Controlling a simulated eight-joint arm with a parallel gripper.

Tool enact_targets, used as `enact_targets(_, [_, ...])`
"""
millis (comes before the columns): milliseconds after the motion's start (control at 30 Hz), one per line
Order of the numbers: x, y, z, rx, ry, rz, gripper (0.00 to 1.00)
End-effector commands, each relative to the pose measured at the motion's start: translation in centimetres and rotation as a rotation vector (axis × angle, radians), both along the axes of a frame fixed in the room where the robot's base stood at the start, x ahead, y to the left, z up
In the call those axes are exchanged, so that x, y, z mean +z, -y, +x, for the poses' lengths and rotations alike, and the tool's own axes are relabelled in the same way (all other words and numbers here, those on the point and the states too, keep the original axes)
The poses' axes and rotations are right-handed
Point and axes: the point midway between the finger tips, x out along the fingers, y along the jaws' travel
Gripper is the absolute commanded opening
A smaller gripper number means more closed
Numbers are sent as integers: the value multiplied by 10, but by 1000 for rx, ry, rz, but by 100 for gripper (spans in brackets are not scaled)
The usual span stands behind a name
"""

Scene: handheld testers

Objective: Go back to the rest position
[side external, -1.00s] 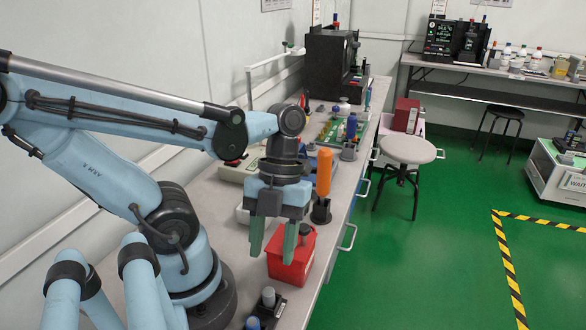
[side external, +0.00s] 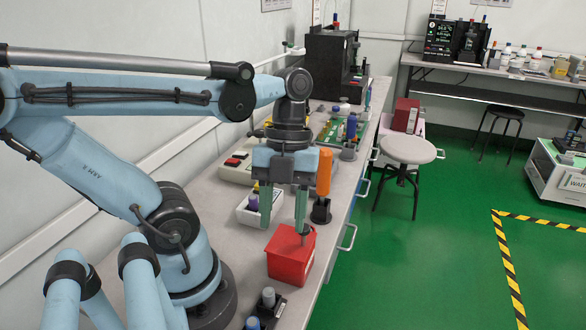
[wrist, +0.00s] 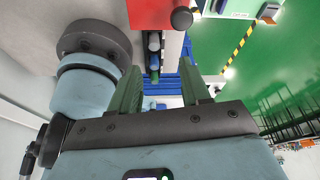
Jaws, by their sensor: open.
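My gripper (side external: 283,216) hangs fingers-down above the bench, open with nothing between its two green fingers. In the side view its right finger overlaps the top of a red box (side external: 288,262); I cannot tell how far apart they are. In the wrist view the gripper (wrist: 160,92) also shows as two separated green fingers, with part of a red box (wrist: 150,14) at the top edge. A cream tester-like unit (side external: 236,170) with red and black parts lies behind the gripper, partly hidden.
An orange-handled tool (side external: 324,172) stands in a black holder just right of my gripper. A white tray (side external: 246,216) with a purple-capped item is behind the fingers. A small black rack (side external: 270,311) stands at the front. The bench's right edge is close.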

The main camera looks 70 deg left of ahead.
Motion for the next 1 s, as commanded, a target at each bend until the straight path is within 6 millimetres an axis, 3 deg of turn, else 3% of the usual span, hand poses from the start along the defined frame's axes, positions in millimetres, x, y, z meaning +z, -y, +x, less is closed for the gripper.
enact_targets(200, [-2, -4, 38, 420, 90, 126, 47])
enact_targets(467, [-7, -10, 68, 934, 175, 150, 47])
enact_targets(733, [-6, -14, 95, 1428, 238, 52, 47])
enact_targets(1000, [-4, -17, 115, 1924, 231, -174, 47])
